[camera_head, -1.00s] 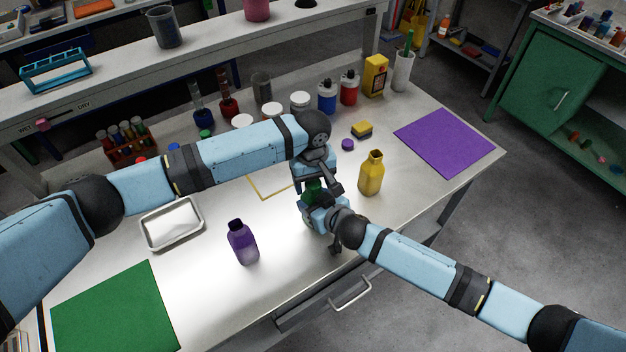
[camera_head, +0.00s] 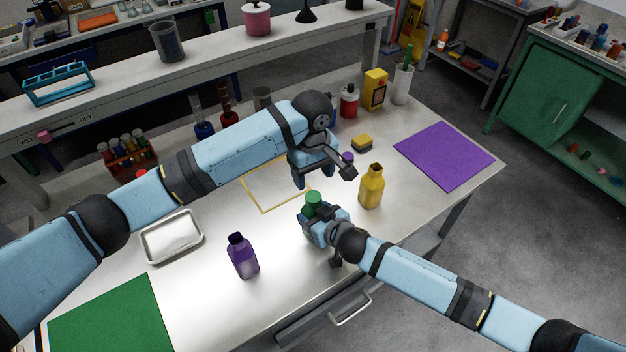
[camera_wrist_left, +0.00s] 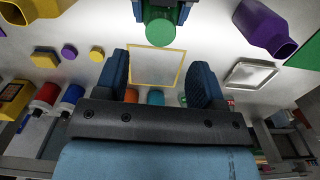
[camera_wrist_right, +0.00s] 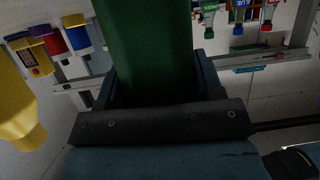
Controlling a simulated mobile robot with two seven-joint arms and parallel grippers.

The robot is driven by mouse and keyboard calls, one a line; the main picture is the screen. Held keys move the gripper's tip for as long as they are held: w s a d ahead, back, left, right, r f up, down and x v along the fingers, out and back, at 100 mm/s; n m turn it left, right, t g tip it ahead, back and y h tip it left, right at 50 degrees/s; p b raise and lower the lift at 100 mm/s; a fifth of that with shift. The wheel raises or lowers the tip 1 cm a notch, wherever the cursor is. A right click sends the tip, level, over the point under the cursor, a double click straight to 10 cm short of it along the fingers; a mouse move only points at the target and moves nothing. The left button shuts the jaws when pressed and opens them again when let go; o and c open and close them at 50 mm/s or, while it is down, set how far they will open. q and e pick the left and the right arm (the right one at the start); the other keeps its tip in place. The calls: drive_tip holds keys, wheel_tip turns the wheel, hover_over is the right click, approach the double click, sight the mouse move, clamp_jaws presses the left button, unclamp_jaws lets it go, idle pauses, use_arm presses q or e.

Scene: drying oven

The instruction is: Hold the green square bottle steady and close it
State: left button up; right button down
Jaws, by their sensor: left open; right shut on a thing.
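The green square bottle (camera_head: 313,198) is mostly hidden in the head view. A green round cap-like top shows on it, also in the left wrist view (camera_wrist_left: 160,28). My right gripper (camera_head: 322,222) is shut around the bottle; in the right wrist view the green body (camera_wrist_right: 150,50) fills the space between the fingers. My left gripper (camera_head: 313,178) is open and empty, above and behind the bottle top, apart from it. Its spread fingers show in the left wrist view (camera_wrist_left: 160,75). How tightly the cap sits cannot be told.
A purple bottle (camera_head: 243,257) stands left of the green one, a yellow bottle (camera_head: 371,187) right. Both are uncapped. A purple cap (camera_head: 347,158) and a sponge (camera_head: 362,143) lie behind. A tray (camera_head: 172,236), green mat (camera_head: 110,320) and purple mat (camera_head: 445,155) lie on the table.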

sight(313, 196)
use_arm(q)
drive_tip(key=shift+r+n, duration=0.3)
drive_tip(key=shift+r, duration=0.05)
drive_tip(key=shift+a+f, duration=0.1)
drive_tip(key=shift+f, duration=0.05)
drive_tip(key=shift+s+f, duration=0.1)
drive_tip(key=shift+f, duration=3.8)
drive_tip(key=c, duration=1)
drive_tip(key=shift+m, duration=1.6)
drive_tip(key=o, duration=1)
drive_tip(key=shift+o, duration=0.2)
